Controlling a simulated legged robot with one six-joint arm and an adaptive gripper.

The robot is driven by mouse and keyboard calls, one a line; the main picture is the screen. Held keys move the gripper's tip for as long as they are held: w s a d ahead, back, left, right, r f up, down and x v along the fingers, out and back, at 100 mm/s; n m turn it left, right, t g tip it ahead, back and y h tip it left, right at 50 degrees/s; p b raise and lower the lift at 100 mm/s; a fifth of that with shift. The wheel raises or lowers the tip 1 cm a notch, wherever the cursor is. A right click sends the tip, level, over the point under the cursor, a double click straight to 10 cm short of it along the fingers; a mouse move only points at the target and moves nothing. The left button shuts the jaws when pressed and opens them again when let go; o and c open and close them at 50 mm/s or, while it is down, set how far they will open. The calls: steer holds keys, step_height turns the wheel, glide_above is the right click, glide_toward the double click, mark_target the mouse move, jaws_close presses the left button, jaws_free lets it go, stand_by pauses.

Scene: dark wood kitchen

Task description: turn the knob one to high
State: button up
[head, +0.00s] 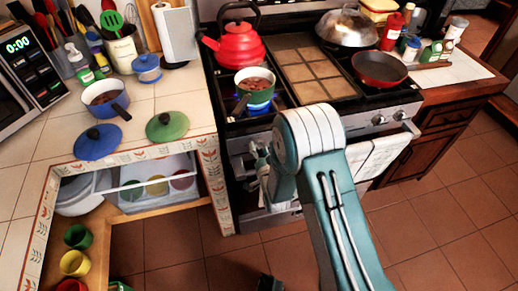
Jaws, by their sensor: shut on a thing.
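The black stove (335,105) stands in the middle, its knobs on the front panel. My gripper (257,157) is at the left part of that panel, shut on a knob there. The gripper and arm hide this knob, so its pointer and setting cannot be seen. Two silver knobs show farther right, one at the panel's middle right (378,119) and one near its right end (399,115). A blue flame (260,107) burns on the front left burner, under a green pot (255,80) with brown food in it.
A red kettle (235,45) stands behind the pot. A dark red pan (380,68) and a domed metal lid (346,27) are on the right burners. A towel (385,155) hangs on the oven front. Tiled floor (440,225) is clear at right.

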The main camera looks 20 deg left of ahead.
steer(key=shift+w+r+m, duration=0.1)
steer(key=shift+m, duration=0.4)
steer(key=o, duration=1.1)
steer(key=shift+o, duration=0.2)
steer(key=shift+d, duration=0.1)
steer(key=v, duration=1.2)
